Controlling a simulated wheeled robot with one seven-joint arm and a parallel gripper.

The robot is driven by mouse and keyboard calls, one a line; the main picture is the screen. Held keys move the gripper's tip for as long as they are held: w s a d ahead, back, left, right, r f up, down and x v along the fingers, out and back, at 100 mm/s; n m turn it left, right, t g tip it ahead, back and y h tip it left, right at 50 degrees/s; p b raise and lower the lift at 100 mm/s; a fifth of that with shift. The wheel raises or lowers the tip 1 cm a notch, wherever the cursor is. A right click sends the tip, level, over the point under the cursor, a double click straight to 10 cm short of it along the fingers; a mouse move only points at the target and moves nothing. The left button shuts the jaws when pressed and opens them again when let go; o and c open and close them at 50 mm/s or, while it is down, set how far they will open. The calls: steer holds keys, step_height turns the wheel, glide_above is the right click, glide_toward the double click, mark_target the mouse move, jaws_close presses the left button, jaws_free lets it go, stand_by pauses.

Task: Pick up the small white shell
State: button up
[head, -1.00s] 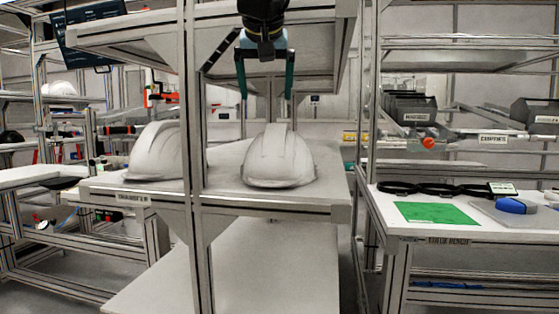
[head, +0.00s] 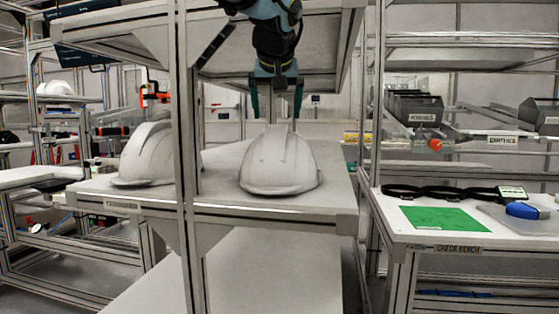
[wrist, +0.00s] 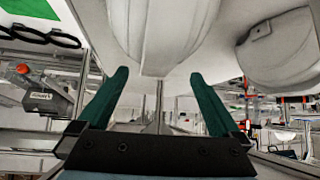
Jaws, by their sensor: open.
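Two white helmet shells sit dome up on the middle shelf (head: 225,198). One shell (head: 279,165) is near the shelf's middle. The other shell (head: 146,155) is to the left, partly hidden by an upright post. I cannot tell which is the small one. My gripper (head: 275,112) points down with its two green fingers spread, empty, just above or behind the middle shell's crown. In the wrist view, the middle shell (wrist: 160,35) lies beyond the open fingertips (wrist: 159,76), and the other shell (wrist: 275,55) is at the upper right.
A metal post (head: 187,160) stands in front, between the shells. An upper shelf (head: 140,35) hangs over them, close to my arm. At right, a bench (head: 390,215) holds a green mat (head: 443,219), black rings (head: 435,192) and a blue item (head: 522,210).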

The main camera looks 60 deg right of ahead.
steer(key=x, duration=0.4)
steer(key=shift+s+d, duration=0.15)
jaws_close()
stand_by(0.6)
